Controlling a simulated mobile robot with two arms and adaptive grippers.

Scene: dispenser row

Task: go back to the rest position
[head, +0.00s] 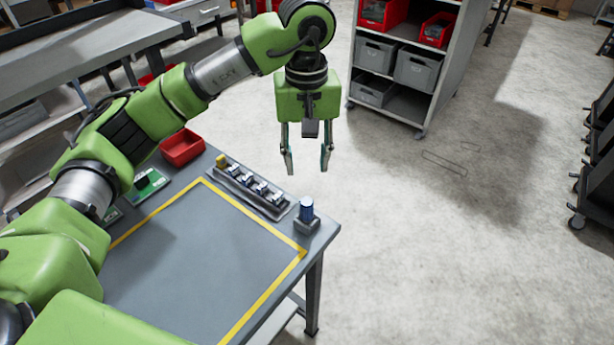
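My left gripper (306,165) points down with its two fingers spread apart and nothing between them. In the picture it lies above and beyond the far right corner of the grey table (190,270). My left arm comes in from the left and reaches over the table's far side. My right gripper is not in view. A row of dispensers (254,187) stands along the table's far edge, with a yellow block (221,160) at its left end. A blue cylinder (306,208) stands upright in a small grey holder (307,225) at the table's corner.
A red bin (182,147) and a green board (150,184) are at the table's far left. Yellow tape (262,303) outlines a bare area on the tabletop. A shelf with grey bins (416,68) stands behind. The concrete floor (450,250) at the right is clear.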

